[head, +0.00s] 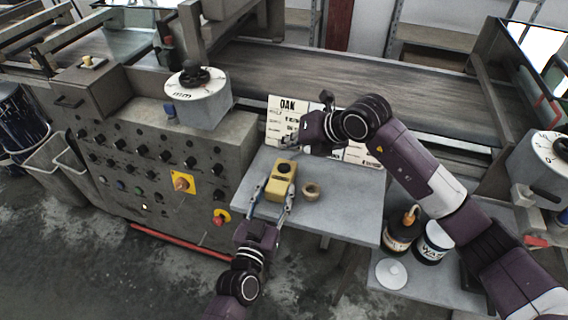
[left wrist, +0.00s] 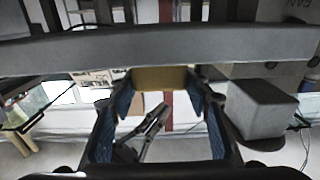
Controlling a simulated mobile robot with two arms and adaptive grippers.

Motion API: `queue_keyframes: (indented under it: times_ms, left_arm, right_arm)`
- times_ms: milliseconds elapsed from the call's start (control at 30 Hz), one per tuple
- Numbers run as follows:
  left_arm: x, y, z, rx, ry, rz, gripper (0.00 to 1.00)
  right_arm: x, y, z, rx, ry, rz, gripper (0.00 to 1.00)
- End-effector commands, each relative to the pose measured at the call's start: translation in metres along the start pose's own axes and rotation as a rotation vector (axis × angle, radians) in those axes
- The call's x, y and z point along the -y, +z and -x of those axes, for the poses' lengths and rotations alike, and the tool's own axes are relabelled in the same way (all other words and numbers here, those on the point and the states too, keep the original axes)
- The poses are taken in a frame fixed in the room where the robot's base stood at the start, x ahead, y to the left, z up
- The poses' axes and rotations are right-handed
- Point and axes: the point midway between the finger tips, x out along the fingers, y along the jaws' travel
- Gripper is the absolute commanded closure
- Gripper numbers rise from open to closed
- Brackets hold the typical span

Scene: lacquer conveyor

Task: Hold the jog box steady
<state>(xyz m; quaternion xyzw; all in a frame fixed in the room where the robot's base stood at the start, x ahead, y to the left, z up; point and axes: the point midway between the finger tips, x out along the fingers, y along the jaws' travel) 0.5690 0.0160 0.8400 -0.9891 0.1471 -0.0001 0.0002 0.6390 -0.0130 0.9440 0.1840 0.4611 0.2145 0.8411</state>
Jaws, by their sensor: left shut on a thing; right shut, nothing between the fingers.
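The jog box (head: 281,181) is a yellow box with a dark round knob on top. It is on the grey shelf (head: 340,208) in front of the machine. My left gripper (head: 270,196) is shut on the jog box, one finger on each side. In the left wrist view the yellow box (left wrist: 158,78) shows between the blue finger pads. My right gripper (head: 290,142) is shut and empty, behind the box by the OAK card (head: 287,105). Its fingers also show in the left wrist view (left wrist: 152,122).
A small tan ring-like piece (head: 311,191) lies on the shelf just right of the jog box. A panel with knobs (head: 150,165) stands to the left. Jars (head: 433,243) and a white lid (head: 391,273) are on a lower surface at right.

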Motion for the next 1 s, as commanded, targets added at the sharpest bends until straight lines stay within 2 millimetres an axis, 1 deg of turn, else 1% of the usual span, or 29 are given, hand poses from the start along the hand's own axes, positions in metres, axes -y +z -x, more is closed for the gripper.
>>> queue_keyframes:
  times_ms: [67, 100, 233, 267, 533, 667, 767, 1000]
  left_arm:
    - [0.0, 0.0, 0.0, 0.0, 0.0, 0.0, 0.86]
    - [0.0, 0.0, 0.0, 0.0, 0.0, 0.0, 0.51]
    - [0.0, 0.0, 0.0, 0.0, 0.0, 0.0, 0.37]
    - [0.0, 0.0, 0.0, 0.0, 0.0, 0.0, 0.35]
    - [0.0, 0.0, 0.001, 0.0, 0.0, 0.0, 0.35]
    - [0.0, 0.001, 0.01, 0.002, 0.0, 0.0, 0.35]
    - [0.0, 0.002, 0.025, 0.003, 0.0, 0.001, 0.35]
    - [0.0, 0.002, 0.075, 0.005, 0.001, 0.0, 0.35]
  right_arm:
    - [0.0, 0.0, 0.0, 0.0, 0.0, 0.0, 1.0]
    - [0.0, 0.0, 0.0, 0.0, 0.0, 0.0, 1.0]
    - [0.0, 0.0, 0.0, 0.0, 0.0, 0.0, 1.0]
    - [0.0, 0.0, 0.0, 0.0, 0.0, 0.0, 1.0]
    - [0.0, 0.0, 0.0, 0.0, 0.0, 0.0, 1.0]
    - [0.0, 0.0, 0.0, 0.0, 0.0, 0.0, 1.0]
    - [0.0, 0.0, 0.0, 0.0, 0.0, 0.0, 1.0]
    - [0.0, 0.0, 0.0, 0.0, 0.0, 0.0, 1.0]
